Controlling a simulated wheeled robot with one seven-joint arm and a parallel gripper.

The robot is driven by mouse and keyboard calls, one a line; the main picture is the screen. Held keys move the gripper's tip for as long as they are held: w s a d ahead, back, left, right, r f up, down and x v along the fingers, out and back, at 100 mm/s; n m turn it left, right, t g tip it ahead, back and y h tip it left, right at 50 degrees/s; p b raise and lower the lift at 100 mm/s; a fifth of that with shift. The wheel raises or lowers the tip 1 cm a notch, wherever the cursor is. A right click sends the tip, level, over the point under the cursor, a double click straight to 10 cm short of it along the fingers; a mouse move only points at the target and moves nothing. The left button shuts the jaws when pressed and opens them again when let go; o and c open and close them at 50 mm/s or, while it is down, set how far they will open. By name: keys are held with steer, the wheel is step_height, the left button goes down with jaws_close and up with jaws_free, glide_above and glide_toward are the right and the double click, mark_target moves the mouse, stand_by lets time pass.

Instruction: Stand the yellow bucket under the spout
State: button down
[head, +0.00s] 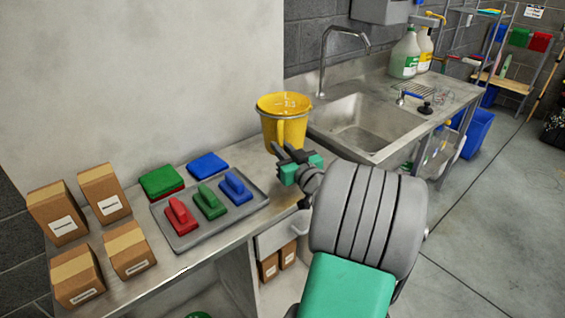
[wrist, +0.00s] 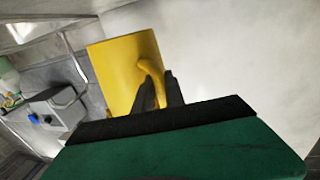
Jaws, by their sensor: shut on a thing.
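The yellow bucket (head: 283,118) is upright at the left edge of the sink, left of the basin, in the head view. I cannot tell whether its base touches the counter. In the wrist view the bucket (wrist: 117,66) fills the upper middle, with its handle toward me. My gripper (head: 282,154) is shut on the bucket's handle, which shows between the dark fingers in the wrist view (wrist: 159,90). The spout (head: 365,43) is the curved end of the grey tap, above the sink basin (head: 362,124) and to the right of the bucket.
A grey tray (head: 240,214) with red, green and blue handled pads lies left of my gripper. Several cardboard boxes (head: 104,193) stand at the far left. The basin looks empty.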

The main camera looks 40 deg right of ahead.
steer(key=w+d+f, duration=0.1)
steer(key=f, duration=0.1)
steer(key=w+d+f, duration=0.2)
steer(key=f, duration=0.1)
steer(key=shift+w+d+f, duration=0.1)
steer(key=shift+w+f, duration=0.25)
steer(key=shift+w, duration=0.05)
step_height(320, 180, down, 3)
steer(key=shift+w+d+r, duration=0.1)
steer(key=shift+w, duration=0.05)
steer(key=shift+f, duration=0.45)
steer(key=c, duration=1.4)
jaws_free()
